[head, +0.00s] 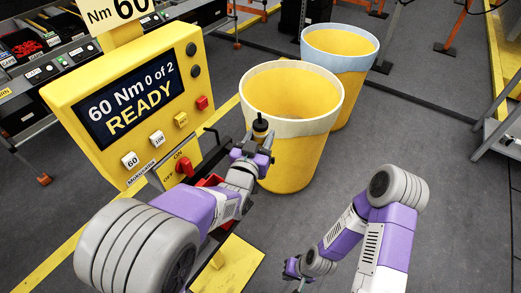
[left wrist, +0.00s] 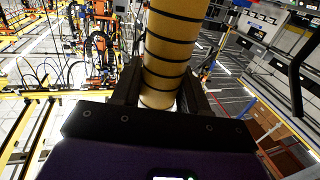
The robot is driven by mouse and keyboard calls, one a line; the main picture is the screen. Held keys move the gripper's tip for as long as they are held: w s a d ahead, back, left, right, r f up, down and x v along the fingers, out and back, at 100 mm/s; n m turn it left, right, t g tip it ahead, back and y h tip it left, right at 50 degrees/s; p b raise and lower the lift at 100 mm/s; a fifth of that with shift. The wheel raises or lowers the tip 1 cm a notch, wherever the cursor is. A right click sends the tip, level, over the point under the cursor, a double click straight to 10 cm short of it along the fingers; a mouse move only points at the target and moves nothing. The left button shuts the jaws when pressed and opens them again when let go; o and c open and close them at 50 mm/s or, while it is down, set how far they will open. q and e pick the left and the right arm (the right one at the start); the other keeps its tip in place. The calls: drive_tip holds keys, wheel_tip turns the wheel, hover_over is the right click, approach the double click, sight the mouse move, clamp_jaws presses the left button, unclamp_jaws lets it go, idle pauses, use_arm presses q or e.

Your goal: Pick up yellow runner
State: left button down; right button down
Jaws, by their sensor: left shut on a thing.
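The yellow runner (left wrist: 170,50) is a yellow cylinder with dark bands in the left wrist view. It stands between the two dark fingers of my left gripper (left wrist: 165,98), which is shut on it. In the head view my left gripper (head: 255,146) is in front of the near yellow bin, with a black knob-like top (head: 260,125) showing above its fingers. The runner's yellow body is hard to tell from the bin there. My right gripper (head: 294,268) is low in the head view, apart from the other things; its fingers are too small to judge.
A yellow control box (head: 130,95) reading "60 Nm 0 of 2 READY" stands at left. Two yellow bins, one near (head: 290,165) and one far (head: 353,85), stand beyond my left gripper. Grey floor (head: 455,190) is clear at right. Parts racks (head: 40,55) line the upper left.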

use_arm(q)
drive_tip(key=shift+r+p, duration=2.05)
drive_tip(key=shift+r, duration=3.15)
drive_tip(key=shift+f, duration=0.1)
